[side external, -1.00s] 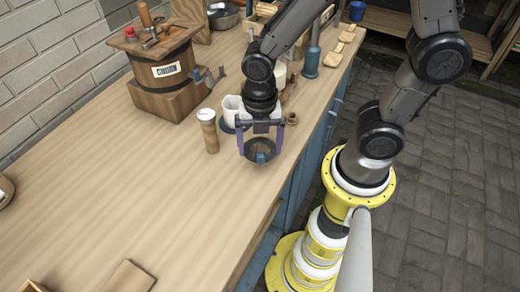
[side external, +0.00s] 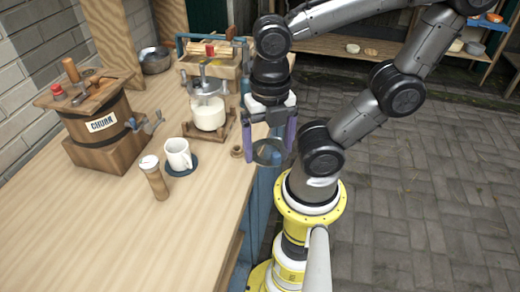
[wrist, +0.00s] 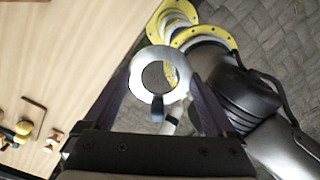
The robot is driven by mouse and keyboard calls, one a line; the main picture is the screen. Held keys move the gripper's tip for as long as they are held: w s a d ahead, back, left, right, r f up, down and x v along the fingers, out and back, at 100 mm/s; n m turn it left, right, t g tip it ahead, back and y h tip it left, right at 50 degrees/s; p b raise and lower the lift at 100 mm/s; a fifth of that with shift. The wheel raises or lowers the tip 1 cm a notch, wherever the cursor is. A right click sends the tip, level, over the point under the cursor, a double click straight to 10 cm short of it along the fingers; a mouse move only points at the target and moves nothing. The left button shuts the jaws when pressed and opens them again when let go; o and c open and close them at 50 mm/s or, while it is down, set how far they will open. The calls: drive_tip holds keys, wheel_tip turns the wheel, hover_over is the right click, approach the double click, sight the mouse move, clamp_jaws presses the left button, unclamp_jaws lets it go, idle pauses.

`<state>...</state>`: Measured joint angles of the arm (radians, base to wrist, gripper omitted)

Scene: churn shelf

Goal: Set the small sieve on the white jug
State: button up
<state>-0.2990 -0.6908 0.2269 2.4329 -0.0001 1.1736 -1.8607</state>
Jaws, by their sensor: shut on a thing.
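The small sieve (side external: 268,152) is a grey metal ring with a dark mesh and a short bluish tab. My gripper (side external: 270,148) is shut on it, with the purple fingers at its two sides. It hangs in the air at or just past the table's right edge, right of the jug. In the wrist view the sieve (wrist: 131,84) sits between the fingers, its mesh facing the camera. The jug does not show in the wrist view.
A wooden cylinder with a white top (side external: 154,180) stands close left of the jug. A wooden churn (side external: 104,135) with a crank is further left. A glass jar (side external: 208,113) in a wooden stand is behind. The front of the table (side external: 100,235) is clear.

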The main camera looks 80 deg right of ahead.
drive_tip(key=w+a+r+n, duration=0.1)
drive_tip(key=w+r, duration=0.3)
drive_tip(key=w, duration=0.4)
drive_tip(key=m, duration=0.2)
approach(174, 140)
drive_tip(key=s+a, duration=0.2)
drive_tip(key=shift+w+f, duration=0.15)
drive_tip(key=shift+f, duration=2.15)
drive_tip(key=shift+f, duration=1.65)
drive_tip(key=o, duration=1)
